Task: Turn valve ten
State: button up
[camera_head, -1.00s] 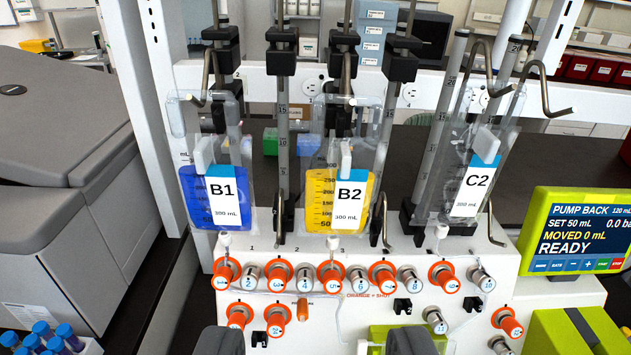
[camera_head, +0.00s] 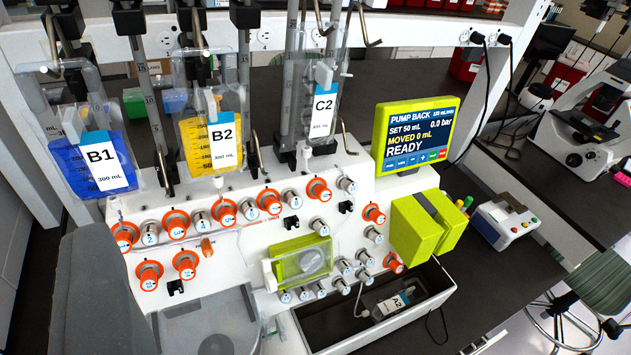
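The white valve panel (camera_head: 205,245) carries a slanting row of numbered knobs, some orange and some grey. By its place at the right end of the upper row, valve ten (camera_head: 346,185) appears to be a grey knob, right of an orange one (camera_head: 318,190). Its number is too small to read surely. A large dark grey rounded shape (camera_head: 100,295) fills the lower left foreground. I cannot tell whether it is part of my gripper. No pair of fingertips shows clearly, and nothing is seen touching the valve ten knob.
Bags B1 (camera_head: 100,160), B2 (camera_head: 222,145) and C2 (camera_head: 322,105) hang above the panel. A green-framed screen (camera_head: 416,130) reads READY. A green block (camera_head: 425,225) stands right of the knobs. A dark open bin (camera_head: 325,325) lies below, holding a bag labelled A2 (camera_head: 388,305).

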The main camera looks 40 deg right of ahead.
aim_at(350, 187)
jog(key=u, duration=1.25)
jog(key=k, duration=1.4)
jog(key=z, duration=1.5)
jog(key=i, duration=1)
